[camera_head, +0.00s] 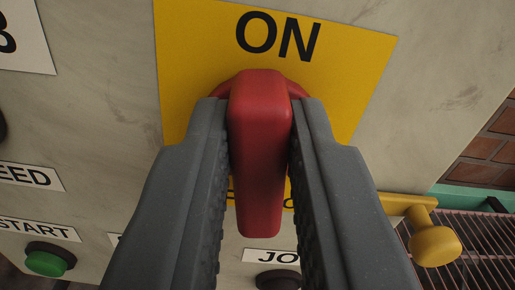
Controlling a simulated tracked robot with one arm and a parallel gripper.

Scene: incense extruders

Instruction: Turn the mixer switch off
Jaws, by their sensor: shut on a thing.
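The mixer switch has a red handle (260,150) in front of a yellow plate (190,60) on a grey panel. The plate reads "ON" above the handle; the lettering below is mostly hidden by the handle and my fingers. The handle stands upright in the picture, with its top end just under "ON". My gripper (260,125) is shut on the red handle, one dark grey finger against its left side and one against its right. A red round base shows a little behind the handle's top.
A green button (48,260) under a "START" label sits at the lower left. A dark button (279,279) is at the bottom under a partly hidden label. A yellow knob (436,246) sticks out at the lower right, in front of a wire rack (480,262). A brick wall (490,155) lies beyond.

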